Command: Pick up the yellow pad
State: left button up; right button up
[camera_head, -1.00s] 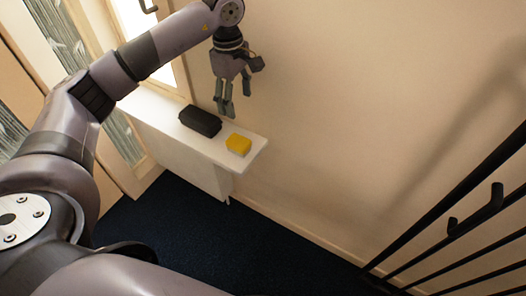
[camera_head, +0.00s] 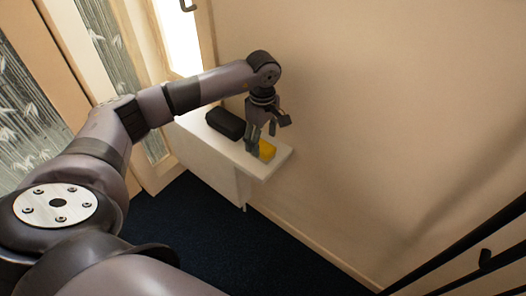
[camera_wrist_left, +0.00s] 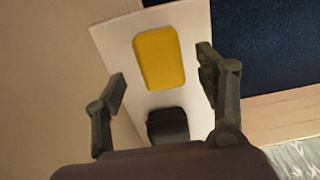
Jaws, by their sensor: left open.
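The yellow pad (camera_head: 267,150) lies on the white shelf near its right end. In the head view my left gripper (camera_head: 262,140) hangs just above it, pointing down, and hides part of it. In the left wrist view the yellow pad (camera_wrist_left: 160,58) lies flat, beyond and between the two spread fingers. My left gripper (camera_wrist_left: 160,84) is open and empty, with its fingers apart from the pad. My right gripper is in neither view.
A black case (camera_head: 226,123) lies on the shelf left of the pad; it also shows in the left wrist view (camera_wrist_left: 168,126). The white shelf (camera_head: 279,160) stands against the beige wall. Black railings (camera_head: 470,250) stand at the lower right. Dark carpet (camera_head: 230,240) is clear.

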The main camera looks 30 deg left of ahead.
aim_at(263, 146)
pick_arm(q)
notch_tip(263, 146, down, 4)
jog(key=shift+d+r, duration=0.1)
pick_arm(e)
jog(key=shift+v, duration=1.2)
pick_arm(q)
jog(key=shift+c, duration=0.6)
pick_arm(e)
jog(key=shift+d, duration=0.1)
pick_arm(q)
jog(key=shift+r, duration=0.1)
jog(key=c, duration=1.1)
jog(key=shift+r, duration=0.3)
jog(key=shift+r+p, duration=1.35)
jog(key=shift+r, duration=8.35)
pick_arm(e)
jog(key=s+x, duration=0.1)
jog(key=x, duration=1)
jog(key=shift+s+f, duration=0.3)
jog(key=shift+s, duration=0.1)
